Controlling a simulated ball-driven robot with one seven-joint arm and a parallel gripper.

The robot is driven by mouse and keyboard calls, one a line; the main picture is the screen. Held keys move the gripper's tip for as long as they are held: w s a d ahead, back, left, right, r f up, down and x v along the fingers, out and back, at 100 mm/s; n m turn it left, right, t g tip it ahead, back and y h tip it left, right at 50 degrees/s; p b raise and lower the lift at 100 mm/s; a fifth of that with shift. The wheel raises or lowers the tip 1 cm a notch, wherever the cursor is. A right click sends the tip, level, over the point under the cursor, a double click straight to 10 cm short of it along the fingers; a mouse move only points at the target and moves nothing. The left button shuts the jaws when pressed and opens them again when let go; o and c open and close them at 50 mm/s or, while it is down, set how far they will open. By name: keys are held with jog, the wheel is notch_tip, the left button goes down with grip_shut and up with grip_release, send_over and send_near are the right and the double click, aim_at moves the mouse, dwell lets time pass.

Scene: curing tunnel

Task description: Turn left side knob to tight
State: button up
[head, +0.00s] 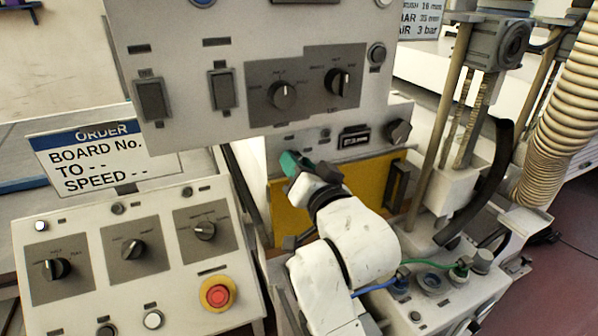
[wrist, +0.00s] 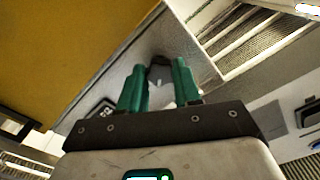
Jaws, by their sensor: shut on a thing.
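My gripper (head: 292,162), with green fingers, is at the left end of the grey strip above the yellow door. In the wrist view my gripper (wrist: 158,85) has its two green fingers on either side of a dark knob, the left side knob (wrist: 160,73), and is shut on it. In the head view the fingers hide this knob. I cannot read any mark for tight or the angle of the knob. A similar dark knob (head: 397,131) stands uncovered at the right end of the same strip.
The yellow door (head: 372,185) has a dark handle (head: 396,187) on its right. A large switch box (head: 250,120) overhangs above my gripper. A sloped console with a red emergency button (head: 218,293) stands at left. Hoses and posts are at right.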

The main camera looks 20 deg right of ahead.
jog(key=shift+m+b, duration=1.55)
jog(key=shift+m, duration=2.35)
jog(key=o, duration=1.1)
jog(key=shift+c, duration=0.2)
jog(key=shift+s, duration=0.1)
jog(key=s+b, duration=0.2)
jog(key=s, duration=0.8)
jog(key=shift+s, duration=0.3)
